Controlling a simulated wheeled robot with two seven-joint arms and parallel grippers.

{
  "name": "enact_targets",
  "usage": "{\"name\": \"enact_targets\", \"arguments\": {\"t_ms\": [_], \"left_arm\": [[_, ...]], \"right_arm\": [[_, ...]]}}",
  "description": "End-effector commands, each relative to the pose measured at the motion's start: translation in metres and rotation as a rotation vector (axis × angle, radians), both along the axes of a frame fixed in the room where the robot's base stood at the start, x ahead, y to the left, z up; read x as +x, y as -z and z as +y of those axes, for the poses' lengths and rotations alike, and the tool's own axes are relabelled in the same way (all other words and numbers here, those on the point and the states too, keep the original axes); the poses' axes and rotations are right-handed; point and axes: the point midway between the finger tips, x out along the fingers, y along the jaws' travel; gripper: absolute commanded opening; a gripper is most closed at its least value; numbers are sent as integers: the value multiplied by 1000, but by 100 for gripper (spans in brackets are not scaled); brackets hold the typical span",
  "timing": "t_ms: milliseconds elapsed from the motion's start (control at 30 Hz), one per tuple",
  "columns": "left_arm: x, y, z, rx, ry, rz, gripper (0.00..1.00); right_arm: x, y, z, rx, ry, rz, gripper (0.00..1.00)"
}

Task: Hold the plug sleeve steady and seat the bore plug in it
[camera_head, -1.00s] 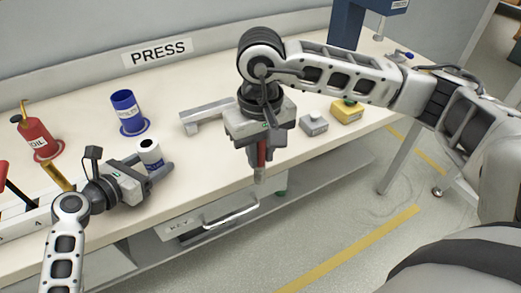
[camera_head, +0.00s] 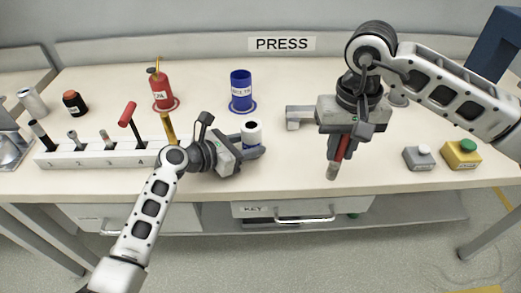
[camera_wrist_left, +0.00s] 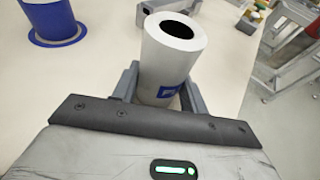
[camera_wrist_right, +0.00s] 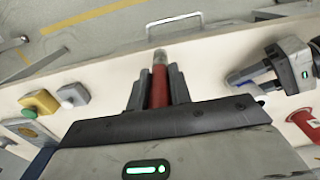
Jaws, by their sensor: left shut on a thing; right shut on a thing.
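The plug sleeve (camera_head: 251,134) is a white cylinder with a dark bore opening and a blue label. It stands upright on the bench. My left gripper (camera_head: 254,153) is shut on it; the left wrist view shows the sleeve (camera_wrist_left: 171,55) between the two fingers. My right gripper (camera_head: 342,147) is shut on the bore plug (camera_head: 333,170), a red rod with a grey tip that points down, near the bench's front edge. In the right wrist view the plug (camera_wrist_right: 159,85) sits between the fingers. The plug is apart from the sleeve, to its right.
A grey bracket (camera_head: 298,113) lies between the grippers. A white rack (camera_head: 95,155) with several tools stands left. A red can (camera_head: 161,92) and a blue cup (camera_head: 241,90) stand behind. Grey (camera_head: 419,158) and yellow (camera_head: 461,154) button boxes sit right.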

Motion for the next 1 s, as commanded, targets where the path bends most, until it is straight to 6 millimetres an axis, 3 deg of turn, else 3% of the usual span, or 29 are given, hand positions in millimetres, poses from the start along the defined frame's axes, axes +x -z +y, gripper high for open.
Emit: {"name": "enact_targets", "arguments": {"t_ms": [33, 200, 400, 600, 767, 867, 1000], "left_arm": [[0, 0, 0, 0, 0, 0, 31], [0, 0, 0, 0, 0, 0, 31], [0, 0, 0, 1, 0, 1, 31], [0, 0, 0, 1, 0, 1, 31], [0, 0, 0, 1, 0, 1, 31], [0, 0, 0, 1, 0, 1, 31], [0, 0, 0, 1, 0, 1, 31]], "right_arm": [[18, -10, 14, 3, -5, -6, 0], [67, -42, 58, 2, -27, -2, 0], [103, -88, 108, -2, -48, 2, 0], [117, -128, 146, -1, -60, 8, 0], [119, -145, 160, 0, -61, 12, 0], [120, -146, 163, 0, -60, 16, 0], [120, -125, 163, -1, -61, 21, 0]]}}
